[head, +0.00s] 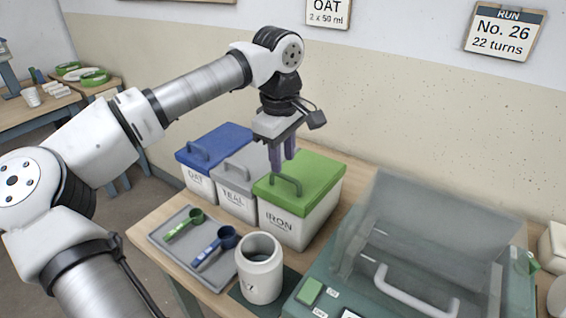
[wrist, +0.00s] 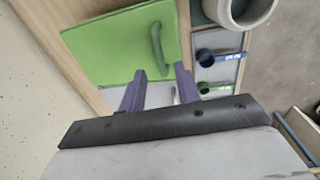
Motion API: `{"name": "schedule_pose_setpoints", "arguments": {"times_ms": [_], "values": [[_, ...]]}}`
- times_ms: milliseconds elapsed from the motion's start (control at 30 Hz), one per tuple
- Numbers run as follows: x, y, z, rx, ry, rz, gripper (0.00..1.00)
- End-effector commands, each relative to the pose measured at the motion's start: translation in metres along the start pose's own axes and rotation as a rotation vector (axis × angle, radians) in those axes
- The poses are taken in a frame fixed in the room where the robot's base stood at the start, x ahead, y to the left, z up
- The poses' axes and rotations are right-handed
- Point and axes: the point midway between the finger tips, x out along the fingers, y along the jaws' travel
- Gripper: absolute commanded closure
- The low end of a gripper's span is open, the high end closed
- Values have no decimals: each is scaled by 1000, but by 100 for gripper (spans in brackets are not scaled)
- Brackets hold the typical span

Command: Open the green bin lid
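The green lid (head: 305,178) lies closed on the white bin marked IRON (head: 292,221), third in the row. It has an arched green handle (head: 286,184) near its front edge. My gripper (head: 283,168) points down above the lid, close to the handle. In the wrist view, the green lid (wrist: 125,48) fills the upper left, with its handle (wrist: 158,50) upright at its right side. The two purple fingers (wrist: 160,86) are apart, with nothing between them, and the handle lies just beyond them. Whether a finger touches the lid cannot be told.
Left of it stand a grey-lidded bin (head: 240,166) and a blue-lidded bin (head: 213,146). In front are a grey tray (head: 165,238) with a green scoop (head: 184,226) and a blue scoop (head: 215,246), and a white jar (head: 260,271). A machine with a clear cover (head: 430,240) stands at right.

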Motion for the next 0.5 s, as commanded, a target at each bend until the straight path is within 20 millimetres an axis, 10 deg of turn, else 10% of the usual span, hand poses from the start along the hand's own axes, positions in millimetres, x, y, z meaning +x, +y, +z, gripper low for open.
{"name": "schedule_pose_setpoints", "arguments": {"times_ms": [500], "values": [[30,0,0,1,-1,1,68]]}}
